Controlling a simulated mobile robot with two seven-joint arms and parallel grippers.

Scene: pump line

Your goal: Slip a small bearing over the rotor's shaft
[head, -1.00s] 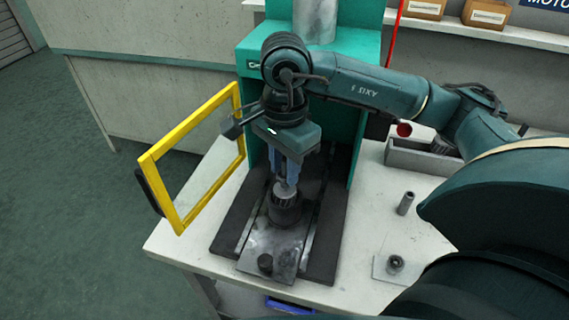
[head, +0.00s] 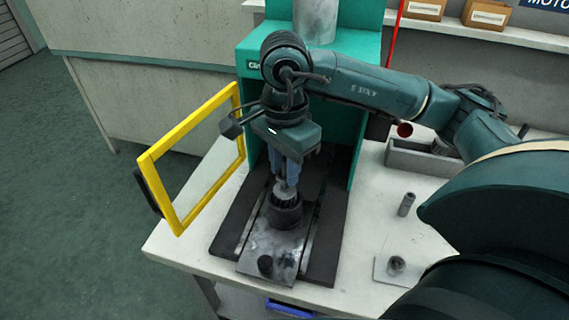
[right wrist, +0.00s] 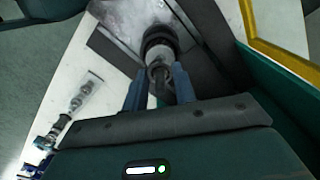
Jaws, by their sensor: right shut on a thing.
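The rotor (head: 284,214) stands upright on the press bed, a dark ribbed body with its shaft pointing up. My right gripper (head: 287,182) points down directly above it, with blue fingers shut on a small grey metal ring, the bearing (right wrist: 157,71). The bearing is at the upper end of the shaft, in line with the rotor (right wrist: 160,42) in the right wrist view. The fingers hide part of it, and I cannot tell how far it sits over the shaft. My left gripper is not in view.
The green press (head: 335,100) rises behind my right gripper. Its yellow-framed guard (head: 180,218) stands open at the left. A grey bin (head: 425,158), a small cylinder (head: 406,204) and a plate with a dark part (head: 396,265) are on the bench at the right.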

